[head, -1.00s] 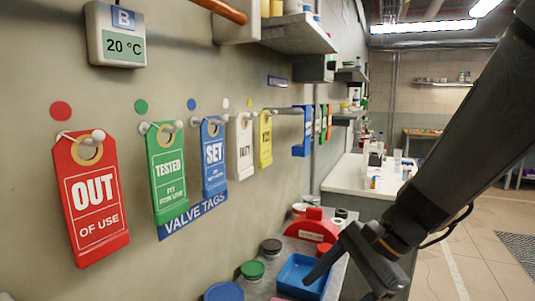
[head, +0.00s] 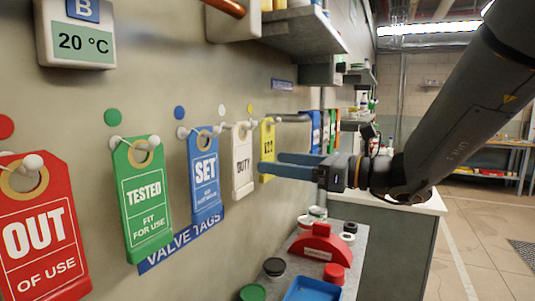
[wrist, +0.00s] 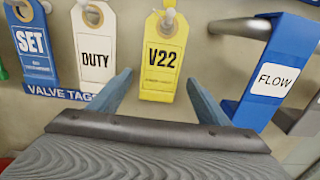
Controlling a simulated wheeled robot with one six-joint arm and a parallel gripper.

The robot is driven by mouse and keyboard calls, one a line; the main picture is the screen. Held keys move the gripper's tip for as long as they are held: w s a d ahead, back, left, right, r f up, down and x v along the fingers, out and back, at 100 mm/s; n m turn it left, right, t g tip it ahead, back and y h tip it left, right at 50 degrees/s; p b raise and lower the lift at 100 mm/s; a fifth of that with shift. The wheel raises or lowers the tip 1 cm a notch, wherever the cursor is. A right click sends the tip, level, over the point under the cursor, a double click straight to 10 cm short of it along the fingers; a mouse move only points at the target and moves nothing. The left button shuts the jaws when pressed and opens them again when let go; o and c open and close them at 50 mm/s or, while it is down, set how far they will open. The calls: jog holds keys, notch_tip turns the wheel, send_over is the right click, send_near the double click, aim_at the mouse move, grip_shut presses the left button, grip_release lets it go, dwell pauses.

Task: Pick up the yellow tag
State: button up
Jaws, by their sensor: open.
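The yellow tag (head: 267,150) hangs on a peg on the wall, past the white tag in the head view. In the wrist view the yellow tag (wrist: 162,58) reads V22 and hangs upright from its peg. My gripper (head: 268,167) is open and level with the tag's lower part in the head view. In the wrist view the two blue fingers of my gripper (wrist: 158,95) stand apart, one on each side of the tag's lower end. Nothing is held. I cannot tell whether a finger touches the tag.
A white DUTY tag (wrist: 95,42) hangs just left of the yellow tag, then a blue SET tag (wrist: 35,50). A blue FLOW tag (wrist: 265,75) hangs from a bar on the right. Below is a counter with a red holder (head: 318,243) and a blue tray (head: 312,290).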

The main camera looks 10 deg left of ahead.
jog(key=shift+p+x, duration=0.65)
jog(key=shift+x, duration=1.25)
jog(key=shift+f, duration=0.2)
jog(key=c, duration=1.1)
jog(key=shift+r, duration=0.15)
